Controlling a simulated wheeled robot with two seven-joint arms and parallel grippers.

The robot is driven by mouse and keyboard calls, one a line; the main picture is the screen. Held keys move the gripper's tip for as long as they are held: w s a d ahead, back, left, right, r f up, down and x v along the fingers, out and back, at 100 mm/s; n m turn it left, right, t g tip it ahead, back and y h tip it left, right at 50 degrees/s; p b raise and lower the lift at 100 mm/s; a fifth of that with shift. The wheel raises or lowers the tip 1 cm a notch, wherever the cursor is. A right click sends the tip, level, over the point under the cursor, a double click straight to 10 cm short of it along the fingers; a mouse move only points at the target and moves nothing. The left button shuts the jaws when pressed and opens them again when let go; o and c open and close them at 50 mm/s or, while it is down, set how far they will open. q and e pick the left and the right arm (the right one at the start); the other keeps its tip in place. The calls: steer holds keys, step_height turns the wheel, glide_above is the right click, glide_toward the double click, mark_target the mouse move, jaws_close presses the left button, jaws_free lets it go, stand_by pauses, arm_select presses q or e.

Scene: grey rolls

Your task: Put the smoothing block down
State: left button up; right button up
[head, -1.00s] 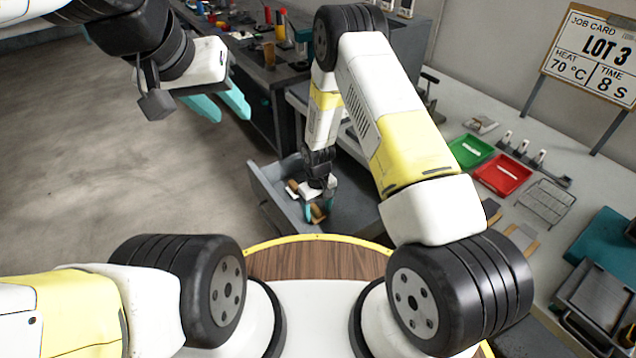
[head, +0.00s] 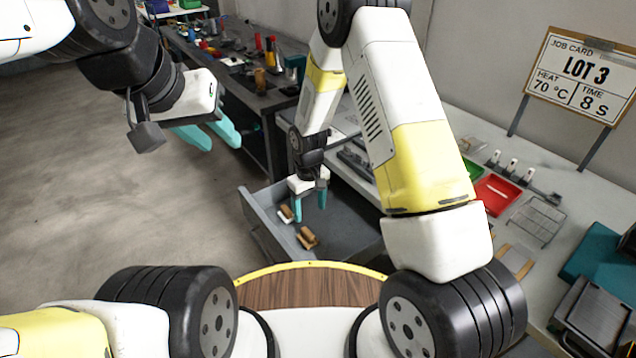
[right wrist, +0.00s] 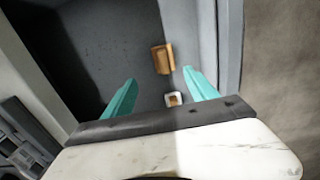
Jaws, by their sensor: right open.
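Two small wooden blocks lie in the open grey drawer (head: 352,222). The brown block (head: 308,238), which I take to be the smoothing block, lies nearer to me; it also shows in the right wrist view (right wrist: 162,59). A second block with a pale base (head: 286,213) lies behind it, along the drawer's left side; it shows in the right wrist view (right wrist: 173,99). My right gripper (head: 310,208) is open and empty above the drawer, clear of the brown block. My left gripper (head: 219,146) is open and empty, raised over the floor at the left.
The drawer's walls surround the blocks; its right part is bare. A bench at right carries a red tray (head: 496,194), a partly hidden green tray (head: 474,168), a wire rack (head: 537,221) and a job card board (head: 582,75). A dark bench (head: 240,75) with tools stands behind.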

steer(key=s+d+r+m+t+y, duration=0.15)
steer(key=d+r, duration=0.25)
steer(key=r, duration=0.8)
steer(key=s+d+r+m+t, duration=0.1)
steer(key=s+d+r+m, duration=0.15)
steer(key=r, duration=1.05)
steer(key=s+d+r+m+t, duration=0.1)
steer(key=s+d+r+t, duration=0.1)
steer(key=s+r, duration=0.4)
steer(key=s+d+r+m+t, duration=0.1)
steer(key=s+d+r, duration=0.4)
steer(key=s, duration=0.6)
steer(key=shift+d+r+t+y, duration=0.3)
steer(key=shift+r+t+y, duration=0.05)
steer(key=shift+r, duration=0.6)
steer(key=shift+s, duration=0.1)
